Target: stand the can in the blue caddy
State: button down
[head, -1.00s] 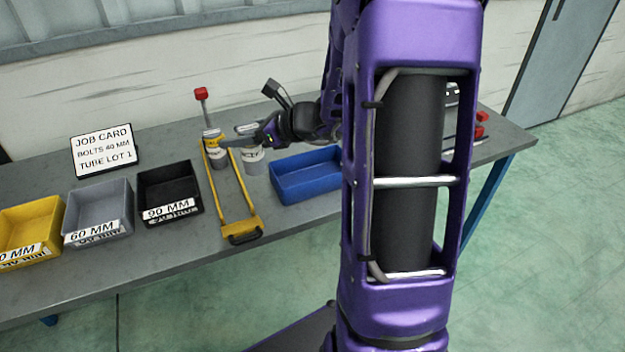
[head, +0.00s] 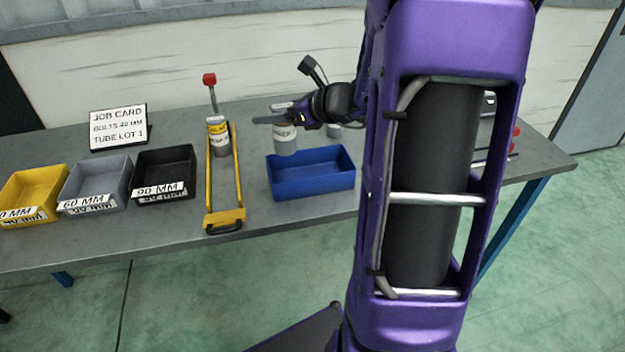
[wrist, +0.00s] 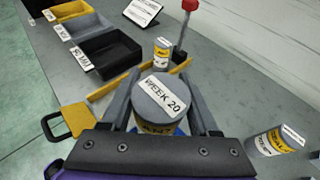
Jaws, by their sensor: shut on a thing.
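My gripper (head: 277,118) is shut on a grey can (head: 286,142), held upright at the back left part of the blue caddy (head: 312,187). In the wrist view, this can's lid (wrist: 162,98) reads "WEEK 20" and sits between the two fingers. The can's lower end overlaps the caddy's back rim in the head view; I cannot tell how high it is above it. A little blue shows below the can in the wrist view. The caddy looks empty in the part I see.
A second can (head: 219,142) stands by the yellow frame (head: 226,219) with a red-topped lever (head: 210,80). Black (head: 165,170), grey (head: 97,182) and yellow (head: 32,192) bins stand left.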

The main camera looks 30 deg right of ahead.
jog(key=f+b, duration=0.1)
jog(key=f, duration=0.5)
jog(key=f+b, duration=0.1)
jog(key=f, duration=0.2)
jog(key=shift+d+f+b, duration=0.25)
jog(key=shift+f+b, duration=0.1)
jog(key=shift+f, duration=0.05)
jog(key=shift+f, duration=0.2)
jog(key=shift+c, duration=0.7)
grip_release()
jog(key=shift+r, duration=0.25)
jog(key=p+v, duration=0.1)
jog(key=v, duration=1.1)
jog(key=shift+f+p, duration=0.15)
jog(key=shift+p, duration=0.25)
